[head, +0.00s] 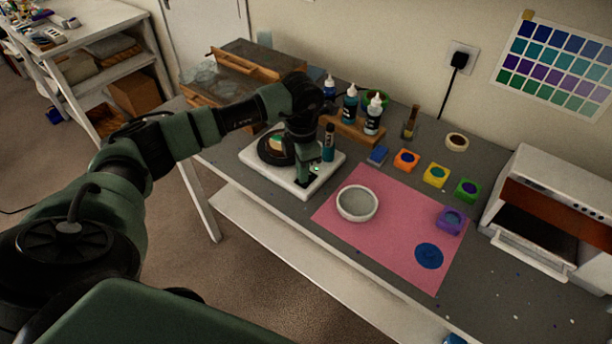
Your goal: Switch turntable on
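The turntable (250,159) is a white, flat, square base with a dark round platter, standing near the left end of the grey table. A small round piece in green and tan (277,145) lies on the platter, partly hidden by my arm. My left gripper (308,180) points down over the front right part of the white base, close to its surface. I cannot tell whether it touches the base or whether its fingers are apart. A tiny green spot shows on the base just right of the fingers. My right gripper is not in view.
A teal bottle (329,142) stands close behind my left gripper. Dropper bottles (351,104) stand on a wooden rack behind. A pink mat (385,225) with a white bowl (357,203) lies to the right, near several coloured pots (406,160). A white oven (560,215) is far right.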

